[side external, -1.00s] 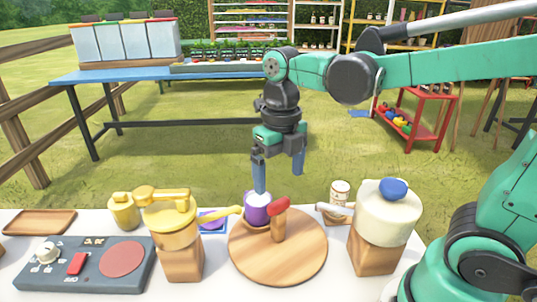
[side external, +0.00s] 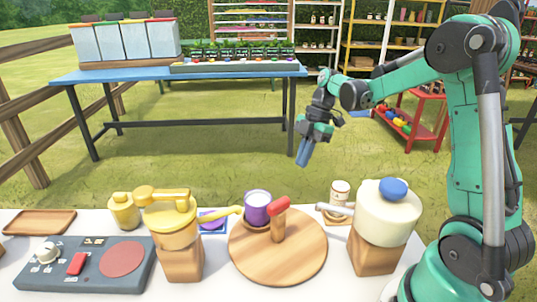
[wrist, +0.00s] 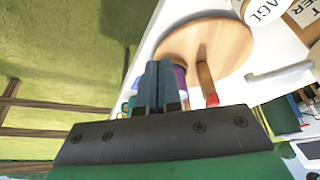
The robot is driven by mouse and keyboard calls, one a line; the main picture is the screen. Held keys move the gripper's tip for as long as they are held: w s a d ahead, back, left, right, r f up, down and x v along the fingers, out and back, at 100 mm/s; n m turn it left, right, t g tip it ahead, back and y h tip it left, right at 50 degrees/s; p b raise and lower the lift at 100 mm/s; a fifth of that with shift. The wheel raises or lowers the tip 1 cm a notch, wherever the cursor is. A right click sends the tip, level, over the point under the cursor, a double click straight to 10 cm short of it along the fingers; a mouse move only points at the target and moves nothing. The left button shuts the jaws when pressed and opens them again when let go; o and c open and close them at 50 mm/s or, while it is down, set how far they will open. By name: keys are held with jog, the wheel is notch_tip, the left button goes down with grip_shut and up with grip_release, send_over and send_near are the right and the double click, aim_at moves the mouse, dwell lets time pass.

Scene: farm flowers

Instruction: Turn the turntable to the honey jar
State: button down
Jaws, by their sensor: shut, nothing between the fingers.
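The turntable (side external: 300,262) is a round wooden disc on the white table, with an upright red-tipped handle (side external: 279,215) on it. A purple cup with a whitish top (side external: 257,208) stands at its back edge. The turntable also shows in the wrist view (wrist: 225,38). A small jar with a pale label (side external: 340,190) stands behind and right of the turntable; I cannot read whether it is the honey jar. My gripper (side external: 302,157) is shut and empty, in the air above and behind the turntable. The wrist view shows its fingers (wrist: 155,85) together.
A yellow pitcher-like dispenser (side external: 168,220) stands left of the turntable, and a cream one with a blue knob (side external: 385,215) right. A grey control panel (side external: 85,262) and wooden tray (side external: 38,222) are at left. Grass lies behind the table.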

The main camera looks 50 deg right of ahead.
aim_at(251, 204)
jog(key=x, duration=0.9)
jog(key=a, duration=0.2)
jog(key=shift+w+a+r, duration=0.2)
jog(key=shift+a+r, duration=0.05)
jog(key=shift+a, duration=0.6)
jog(key=shift+w+a, duration=0.5)
jog(key=shift+w, duration=0.1)
jog(key=shift+w+a, duration=0.3)
jog(key=shift+a, duration=0.1)
jog(key=shift+w+a+n+g, duration=0.35)
jog(key=shift+a+n, duration=0.3)
jog(key=shift+n, duration=0.15)
jog(key=shift+w+a, duration=0.2)
jog(key=shift+a, duration=0.35)
jog(key=shift+w+a, duration=0.15)
jog(key=shift+a, duration=1.65)
